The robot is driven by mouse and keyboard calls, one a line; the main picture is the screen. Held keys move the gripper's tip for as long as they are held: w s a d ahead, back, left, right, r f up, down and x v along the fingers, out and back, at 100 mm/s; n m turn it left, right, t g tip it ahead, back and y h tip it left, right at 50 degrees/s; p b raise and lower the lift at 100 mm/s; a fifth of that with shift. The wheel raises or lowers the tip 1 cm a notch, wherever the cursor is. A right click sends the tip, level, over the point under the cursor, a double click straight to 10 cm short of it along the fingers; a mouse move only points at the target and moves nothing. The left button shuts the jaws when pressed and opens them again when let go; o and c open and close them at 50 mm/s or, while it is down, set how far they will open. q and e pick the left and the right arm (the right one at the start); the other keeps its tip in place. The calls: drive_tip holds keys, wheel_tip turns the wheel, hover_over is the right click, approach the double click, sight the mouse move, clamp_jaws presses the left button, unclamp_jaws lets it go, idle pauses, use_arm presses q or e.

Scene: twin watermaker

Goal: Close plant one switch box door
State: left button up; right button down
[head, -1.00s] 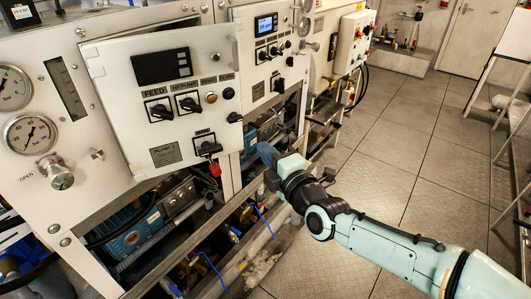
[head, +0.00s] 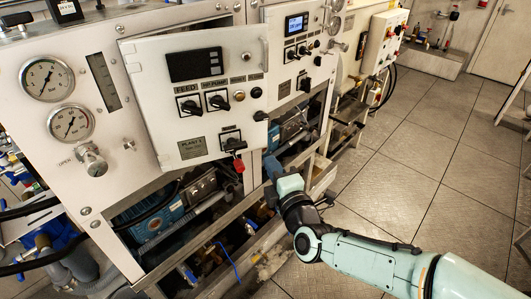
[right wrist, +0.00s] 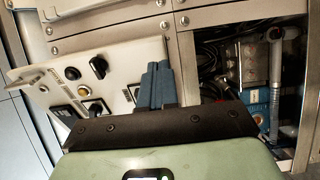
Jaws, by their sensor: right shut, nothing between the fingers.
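The plant one switch box door (head: 150,75) is a white panel with a dark display, black knobs and a "PLANT 1" label. It stands ajar, tilted out from the white cabinet front, with dark gaps beneath its lower edge. A small handle shows near its right edge. My right gripper (head: 272,167) is shut and empty, just below the door's lower right corner, apart from it as far as I can tell. In the right wrist view its blue fingers (right wrist: 156,86) are together beside the slanted door (right wrist: 75,85). My left gripper is not in view.
A second panel (head: 284,75) with a lit blue screen is right of the door. Pressure gauges (head: 47,79) and a valve knob (head: 91,160) are left. Below are a metal frame rail (head: 190,250), pumps and hoses. The tiled floor (head: 400,170) at right is clear.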

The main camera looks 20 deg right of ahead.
sight(260, 147)
drive_tip(key=w, duration=0.4)
drive_tip(key=shift+w+d, duration=0.15)
drive_tip(key=shift+w, duration=0.25)
